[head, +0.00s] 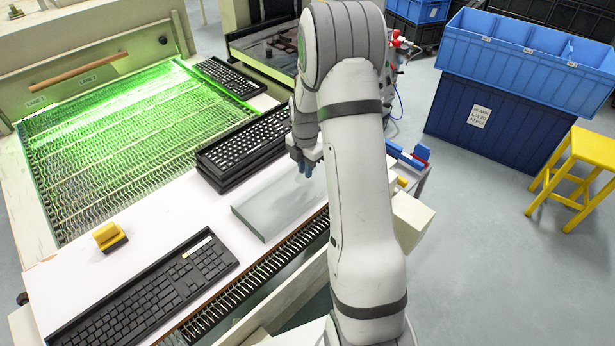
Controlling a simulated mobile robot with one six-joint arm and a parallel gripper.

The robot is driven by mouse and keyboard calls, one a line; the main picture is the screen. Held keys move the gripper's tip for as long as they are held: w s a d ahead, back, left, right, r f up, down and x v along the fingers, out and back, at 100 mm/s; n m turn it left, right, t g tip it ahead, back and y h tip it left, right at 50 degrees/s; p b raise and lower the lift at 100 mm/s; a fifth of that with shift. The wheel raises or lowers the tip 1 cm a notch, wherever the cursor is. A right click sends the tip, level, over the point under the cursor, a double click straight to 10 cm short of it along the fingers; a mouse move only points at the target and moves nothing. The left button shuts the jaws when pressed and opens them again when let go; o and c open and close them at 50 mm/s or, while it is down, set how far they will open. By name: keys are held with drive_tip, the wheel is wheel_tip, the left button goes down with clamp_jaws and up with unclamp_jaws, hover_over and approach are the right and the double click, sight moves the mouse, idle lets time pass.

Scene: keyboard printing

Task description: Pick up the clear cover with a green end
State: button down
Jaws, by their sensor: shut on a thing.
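The clear cover (268,208) is a pale, see-through, flat box shape on the white work surface, right of the stacked keyboards. My gripper (306,168) points down at the cover's far end, with bluish fingertips. It is shut on the cover there. Whether the cover is lifted off the surface cannot be told.
Stacked black keyboards (243,150) stand close left of the cover. Another keyboard (140,295) and a yellow-handled block (108,236) lie nearer the front left. A green-lit wire conveyor (125,140) is at left. A toothed strip (255,280) runs along the front edge.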

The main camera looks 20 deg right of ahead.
wheel_tip(320, 180, up, 10)
drive_tip(key=b, duration=0.1)
drive_tip(key=c, duration=2)
unclamp_jaws()
clamp_jaws()
